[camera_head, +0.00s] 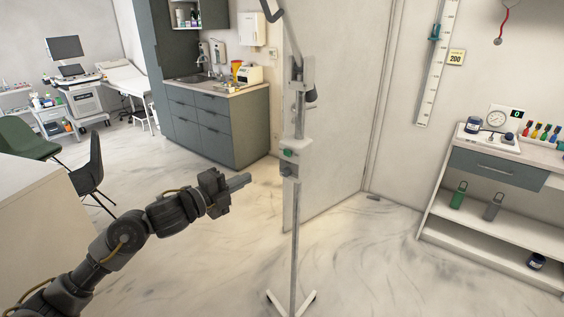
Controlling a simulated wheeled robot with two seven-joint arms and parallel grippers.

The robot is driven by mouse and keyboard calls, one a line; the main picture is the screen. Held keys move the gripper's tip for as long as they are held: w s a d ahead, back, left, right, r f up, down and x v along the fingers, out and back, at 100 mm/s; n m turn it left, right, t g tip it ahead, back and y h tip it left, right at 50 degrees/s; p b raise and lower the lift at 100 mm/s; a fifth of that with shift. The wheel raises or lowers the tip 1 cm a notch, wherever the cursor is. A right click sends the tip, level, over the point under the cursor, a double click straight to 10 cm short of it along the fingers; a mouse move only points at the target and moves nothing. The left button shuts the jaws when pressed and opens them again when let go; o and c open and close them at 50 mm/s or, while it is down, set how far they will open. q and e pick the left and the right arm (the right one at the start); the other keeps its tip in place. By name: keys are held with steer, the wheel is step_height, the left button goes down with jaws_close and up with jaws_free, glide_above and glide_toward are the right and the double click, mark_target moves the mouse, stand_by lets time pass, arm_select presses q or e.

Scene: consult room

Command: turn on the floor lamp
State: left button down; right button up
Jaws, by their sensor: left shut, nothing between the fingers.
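The floor lamp (295,225) stands upright in the middle of the head view on a thin grey pole with a splayed light base. A box on its pole carries a green button (288,153). A jointed arm bends off the top, and the lamp's head is cut off by the upper edge. My left gripper (245,180) is shut and empty. It shows left of the pole and a little lower than the green button, pointing right, apart from the button in the picture. My right gripper is out of view.
A pale partition (335,130) stands behind the pole. A grey cabinet with a sink (213,122) is behind, at left. A white shelf unit (505,240) with bottles is at right. Dark chairs (90,172) and a counter (35,215) are at left. The floor around the base is clear.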

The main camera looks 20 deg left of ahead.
arm_select(q)
steer(key=shift+w, duration=0.1)
steer(key=p, duration=0.6)
glide_toward(293, 157)
steer(key=x, duration=0.4)
steer(key=shift+w+d, duration=0.35)
steer(key=shift+w, duration=0.3)
